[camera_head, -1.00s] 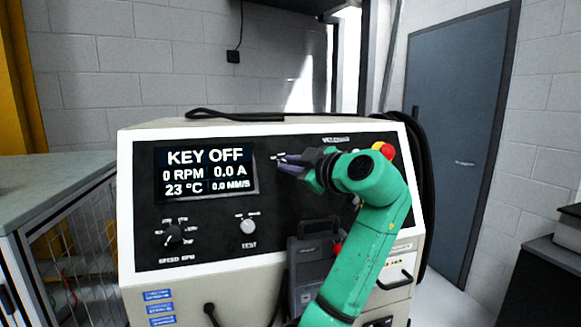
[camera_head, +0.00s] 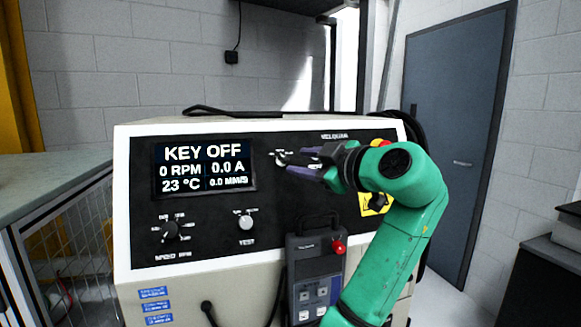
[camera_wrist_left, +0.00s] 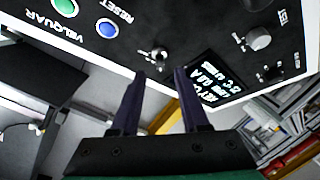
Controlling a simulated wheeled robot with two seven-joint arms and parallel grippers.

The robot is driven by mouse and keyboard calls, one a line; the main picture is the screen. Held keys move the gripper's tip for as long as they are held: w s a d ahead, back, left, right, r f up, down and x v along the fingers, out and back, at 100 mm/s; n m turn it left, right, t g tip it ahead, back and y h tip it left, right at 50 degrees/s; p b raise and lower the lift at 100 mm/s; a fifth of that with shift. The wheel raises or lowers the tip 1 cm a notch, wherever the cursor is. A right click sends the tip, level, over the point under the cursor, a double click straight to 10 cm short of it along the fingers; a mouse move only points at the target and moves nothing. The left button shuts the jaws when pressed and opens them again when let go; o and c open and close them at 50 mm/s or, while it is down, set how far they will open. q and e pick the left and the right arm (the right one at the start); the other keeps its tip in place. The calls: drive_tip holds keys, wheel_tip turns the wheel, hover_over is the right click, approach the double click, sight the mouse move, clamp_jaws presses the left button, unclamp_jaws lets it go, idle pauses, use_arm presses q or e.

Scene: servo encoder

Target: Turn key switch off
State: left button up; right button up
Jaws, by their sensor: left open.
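The key switch (camera_head: 281,158) is a small silver piece on the black panel, right of the display (camera_head: 204,167), which reads KEY OFF. It also shows in the left wrist view (camera_wrist_left: 159,53), just beyond the fingertips. My left gripper (camera_head: 300,162) is open and empty, its dark purple fingers pointing at the panel just right of the key switch. In the left wrist view the two fingers (camera_wrist_left: 158,77) stand apart with a clear gap, and the key switch lies beyond that gap. My right gripper is not in view.
A speed knob (camera_head: 171,230) and a test knob (camera_head: 246,223) sit lower on the panel. A grey handheld box with a red button (camera_head: 338,246) hangs on the front. Green (camera_wrist_left: 65,7) and blue (camera_wrist_left: 107,27) buttons are near the key switch. A red emergency button (camera_head: 380,142) is behind my arm.

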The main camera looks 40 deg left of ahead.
use_arm(q)
drive_tip(key=b+v, duration=0.1)
drive_tip(key=v, duration=0.8)
drive_tip(key=shift+d, duration=0.15)
